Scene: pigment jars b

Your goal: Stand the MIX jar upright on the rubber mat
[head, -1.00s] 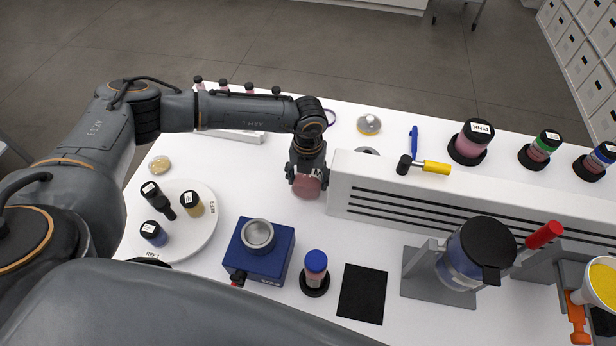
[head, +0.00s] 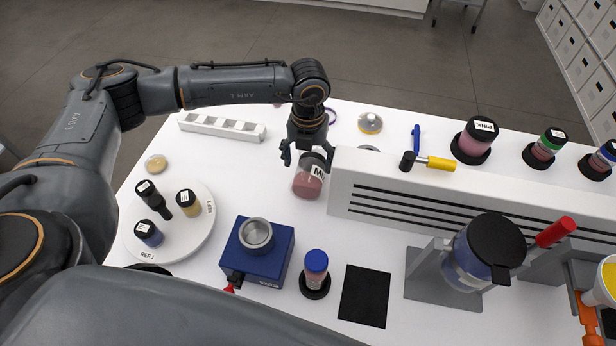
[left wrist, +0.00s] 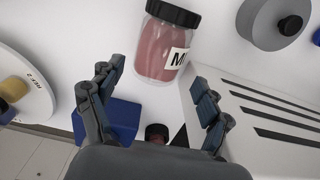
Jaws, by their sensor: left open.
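The MIX jar (head: 307,186) is clear with pink contents, a white label and a black lid. It lies on its side on the white table, left of the long slotted box; my gripper partly covers its lid end in the head view. The rubber mat (head: 364,296) is a bare black rectangle at the table's front. My right gripper is not in view.
The slotted white box (head: 440,200) stands between the jar and the right side. A blue device (head: 258,262) with a metal cup and a blue-capped jar (head: 315,270) stand left of the mat. A round white turntable (head: 190,238) holds several small containers.

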